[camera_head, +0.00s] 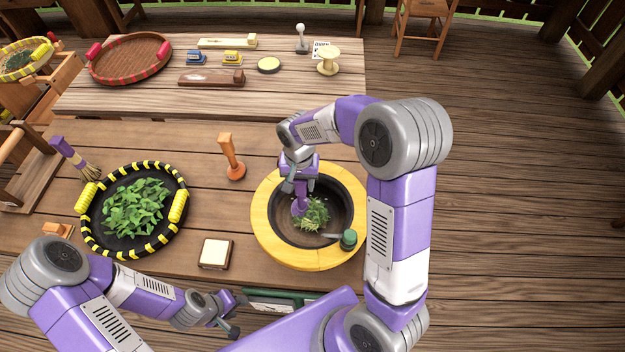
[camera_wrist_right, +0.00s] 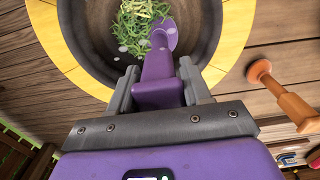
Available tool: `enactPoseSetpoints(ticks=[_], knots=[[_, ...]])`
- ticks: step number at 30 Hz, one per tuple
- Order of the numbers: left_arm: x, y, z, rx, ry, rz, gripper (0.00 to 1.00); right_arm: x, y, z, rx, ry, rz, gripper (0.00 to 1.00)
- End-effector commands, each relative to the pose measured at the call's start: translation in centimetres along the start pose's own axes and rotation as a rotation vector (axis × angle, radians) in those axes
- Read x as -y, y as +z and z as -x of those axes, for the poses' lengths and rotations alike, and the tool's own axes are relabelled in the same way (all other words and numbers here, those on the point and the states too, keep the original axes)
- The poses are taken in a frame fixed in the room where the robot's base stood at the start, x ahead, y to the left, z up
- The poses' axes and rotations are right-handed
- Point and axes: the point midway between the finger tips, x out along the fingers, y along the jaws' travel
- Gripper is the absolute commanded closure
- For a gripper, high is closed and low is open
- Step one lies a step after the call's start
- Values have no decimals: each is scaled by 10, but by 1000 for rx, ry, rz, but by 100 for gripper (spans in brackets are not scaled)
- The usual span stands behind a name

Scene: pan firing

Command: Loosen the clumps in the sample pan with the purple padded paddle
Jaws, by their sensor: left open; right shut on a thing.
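The sample pan (camera_head: 290,231) is a dark round bowl set in a yellow ring (camera_head: 267,240) at the table's front right. A small heap of green leaves (camera_head: 314,214) lies in it, also seen in the right wrist view (camera_wrist_right: 140,25). My right gripper (camera_head: 296,184) is over the pan, shut on the handle of the purple paddle (camera_wrist_right: 160,65). The paddle's round head (camera_head: 299,207) is down in the pan, beside and against the leaves. My left gripper (camera_head: 236,314) is open and empty near the table's front edge, left of the pan.
A black tray with yellow-striped rim (camera_head: 83,222) holds green leaves at the left. An orange-handled tool (camera_head: 231,158) stands left of the pan. A green-knobbed tool (camera_head: 348,239) rests at the pan's right rim. A small cream-topped block (camera_head: 215,253) lies in front.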

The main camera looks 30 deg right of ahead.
Motion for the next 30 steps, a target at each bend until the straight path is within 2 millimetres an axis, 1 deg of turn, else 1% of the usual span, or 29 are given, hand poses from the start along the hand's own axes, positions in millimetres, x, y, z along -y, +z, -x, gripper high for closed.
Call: enactPoseSetpoints(ticks=[1, 3, 6, 15, 17, 18, 23, 30], knots=[[1, 0, -3, 0, 0, 0, 57, 4, 7, -1, -1, 0, 5, 100], [2, 0, -4, 0, 0, 0, 57, 7, 16, -1, -1, 0, 5, 100], [2, 0, -5, 0, 0, 0, 57, -11, 15, 0, -1, 0, -4, 100], [2, 0, -6, 0, 0, 0, 57, -52, 18, 0, 0, 0, -4, 100], [2, 0, -6, 0, 0, 0, 57, -60, 19, 0, 0, 0, -4, 100], [2, 0, -7, 0, 0, 0, 57, -61, 22, 0, -1, -1, 1, 100], [4, 0, -10, 0, 0, 0, 57, -48, 43, -1, -1, -1, 5, 100], [3, 0, -9, 0, 0, 0, 57, -15, 39, 0, -1, 0, 3, 100]])
